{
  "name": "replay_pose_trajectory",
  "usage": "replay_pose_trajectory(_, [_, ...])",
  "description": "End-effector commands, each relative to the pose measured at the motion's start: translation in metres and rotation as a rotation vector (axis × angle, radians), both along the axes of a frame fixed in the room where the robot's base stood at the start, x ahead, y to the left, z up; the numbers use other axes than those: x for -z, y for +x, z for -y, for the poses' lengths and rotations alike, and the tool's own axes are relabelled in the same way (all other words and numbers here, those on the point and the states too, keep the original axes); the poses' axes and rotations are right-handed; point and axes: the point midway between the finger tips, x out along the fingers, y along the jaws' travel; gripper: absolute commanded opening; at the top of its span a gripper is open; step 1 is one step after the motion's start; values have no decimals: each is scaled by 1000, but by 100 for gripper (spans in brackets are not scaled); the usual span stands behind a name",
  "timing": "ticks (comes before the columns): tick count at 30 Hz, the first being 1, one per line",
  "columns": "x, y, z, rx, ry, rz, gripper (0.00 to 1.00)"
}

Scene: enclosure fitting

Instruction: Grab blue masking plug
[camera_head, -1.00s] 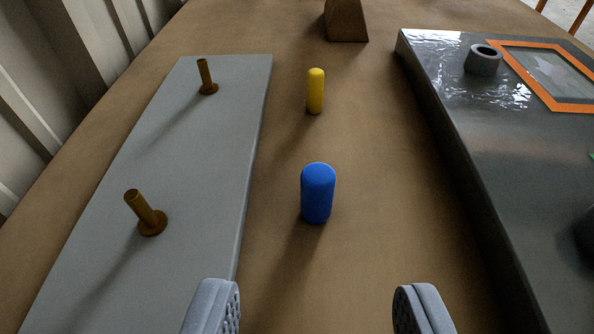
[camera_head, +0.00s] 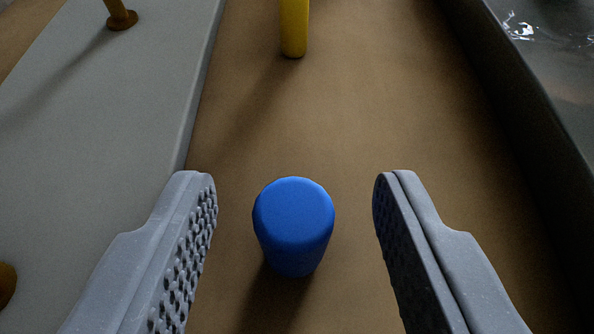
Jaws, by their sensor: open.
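The blue masking plug (camera_head: 293,228) stands upright on the brown table, a rounded cylinder seen from above. My gripper (camera_head: 295,180) is open, with one grey textured finger to the left of the plug and one to the right. The plug is between the fingers in the picture, with a visible gap on each side, and neither finger touches it.
A yellow plug (camera_head: 294,25) stands beyond the blue one. A grey plate (camera_head: 120,110) with brown pegs (camera_head: 121,17) lies to the left. A dark grey enclosure panel (camera_head: 530,110) edges the right side. Bare table lies between them.

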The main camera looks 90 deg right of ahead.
Motion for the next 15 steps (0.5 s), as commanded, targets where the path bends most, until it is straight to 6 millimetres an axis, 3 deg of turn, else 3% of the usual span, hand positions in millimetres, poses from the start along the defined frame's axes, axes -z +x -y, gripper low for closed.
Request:
replay_pose_trajectory(5, [-1, 0, 0, 0, 0, 1, 42])
replay_pose_trajectory(9, [-1, 0, 0, 0, 0, 1, 3])
replay_pose_trajectory(10, [-1, 0, 0, -1, 0, 2, 0])
replay_pose_trajectory(15, [-1, 0, 0, 0, 0, 1, 0])
